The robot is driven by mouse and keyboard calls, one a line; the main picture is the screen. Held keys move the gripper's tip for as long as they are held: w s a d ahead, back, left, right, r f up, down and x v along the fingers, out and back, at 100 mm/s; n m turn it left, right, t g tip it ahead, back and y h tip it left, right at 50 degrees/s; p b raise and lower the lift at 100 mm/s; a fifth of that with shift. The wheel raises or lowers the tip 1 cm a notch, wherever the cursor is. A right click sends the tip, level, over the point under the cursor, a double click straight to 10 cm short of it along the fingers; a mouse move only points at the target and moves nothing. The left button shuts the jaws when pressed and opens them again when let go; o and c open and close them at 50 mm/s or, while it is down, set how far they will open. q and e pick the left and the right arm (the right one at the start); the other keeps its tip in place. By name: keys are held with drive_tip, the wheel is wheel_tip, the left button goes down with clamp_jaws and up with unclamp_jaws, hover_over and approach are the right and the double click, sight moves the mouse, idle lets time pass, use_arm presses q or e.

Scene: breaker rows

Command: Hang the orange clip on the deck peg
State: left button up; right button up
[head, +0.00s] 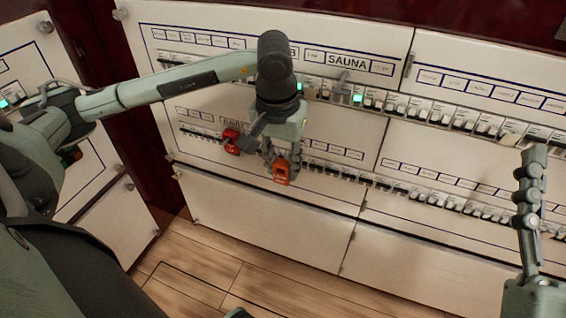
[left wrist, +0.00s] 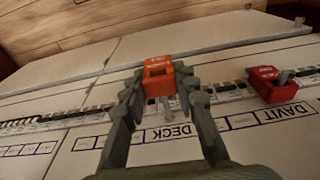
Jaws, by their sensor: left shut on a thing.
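The orange clip (head: 281,171) is between the fingertips of my left gripper (head: 280,160), in front of the lower breaker row. In the left wrist view, my left gripper (left wrist: 160,86) is shut on the orange clip (left wrist: 157,78). A grey peg (left wrist: 168,104) shows just below the clip, above the DECK label (left wrist: 172,133). I cannot tell whether the clip touches or surrounds this peg. My right gripper (head: 531,165) is at the right edge of the head view, away from the clip; its opening is unclear.
A red clip (head: 231,141) sits at a peg by the DAVIT label and also shows in the left wrist view (left wrist: 272,85). White panels with breaker rows (head: 435,195) spread left and right. Green lights (head: 357,98) glow on the upper row. The wooden floor (head: 215,265) is clear.

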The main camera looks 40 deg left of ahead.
use_arm(q)
drive_tip(key=shift+b, duration=0.8)
idle(1.2)
drive_tip(key=shift+w+a+b, duration=0.25)
drive_tip(key=shift+w+b, duration=0.05)
drive_tip(key=shift+w, duration=0.85)
drive_tip(key=o, duration=1.2)
